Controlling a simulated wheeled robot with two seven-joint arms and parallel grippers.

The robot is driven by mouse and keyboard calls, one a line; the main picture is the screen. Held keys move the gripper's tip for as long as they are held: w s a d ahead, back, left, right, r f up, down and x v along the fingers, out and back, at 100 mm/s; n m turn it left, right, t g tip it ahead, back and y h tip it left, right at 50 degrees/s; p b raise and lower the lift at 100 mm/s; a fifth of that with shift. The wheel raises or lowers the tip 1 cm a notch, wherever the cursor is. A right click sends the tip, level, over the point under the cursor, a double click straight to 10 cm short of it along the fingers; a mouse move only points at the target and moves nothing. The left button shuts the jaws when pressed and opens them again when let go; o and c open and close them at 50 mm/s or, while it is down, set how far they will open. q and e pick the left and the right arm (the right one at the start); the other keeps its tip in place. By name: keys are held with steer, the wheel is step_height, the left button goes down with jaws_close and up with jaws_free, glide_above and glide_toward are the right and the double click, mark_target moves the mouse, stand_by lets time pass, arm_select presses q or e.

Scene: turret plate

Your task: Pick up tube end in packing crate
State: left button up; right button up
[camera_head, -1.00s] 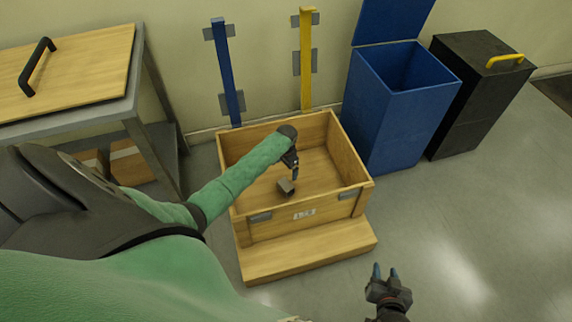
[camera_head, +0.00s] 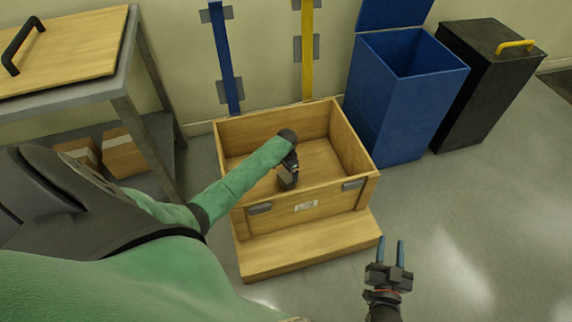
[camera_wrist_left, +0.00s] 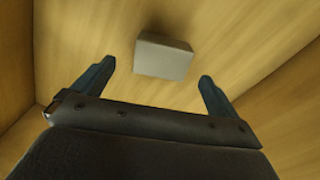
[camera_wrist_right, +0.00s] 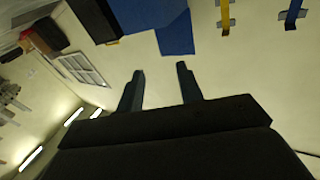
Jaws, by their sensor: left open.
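The packing crate (camera_head: 300,222) is an open wooden box on the floor with a wooden step at its front. The tube end (camera_wrist_left: 163,57) is a small grey block on the crate floor in the left wrist view; in the head view my left gripper hides it. My left gripper (camera_head: 288,181) reaches down inside the crate. In the left wrist view the left gripper (camera_wrist_left: 155,82) is open, with the tube end lying ahead of and between its fingertips, apart from both. My right gripper (camera_head: 391,243) is open and empty, outside the crate at the front right.
A blue bin (camera_head: 397,115) with its lid up and a black bin (camera_head: 482,90) with a yellow handle stand right of the crate. A bench (camera_head: 120,85) is at the left. Blue (camera_head: 222,55) and yellow (camera_head: 307,50) posts line the wall behind. The floor at right is clear.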

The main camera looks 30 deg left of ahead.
mark_target(286, 176)
arm_select(q)
step_height(286, 176, down, 5)
steer(key=shift+a+b, duration=0.1)
steer(key=shift+b, duration=0.65)
steer(key=shift+f, duration=0.15)
arm_select(e)
step_height(286, 176, up, 18)
steer(key=s+d+t+y, duration=0.1)
steer(key=t, duration=0.5)
steer(key=shift+d+f+y, duration=0.15)
steer(key=shift+f+y, duration=0.05)
steer(key=shift+y, duration=0.1)
arm_select(q)
steer(key=c, duration=1.4)
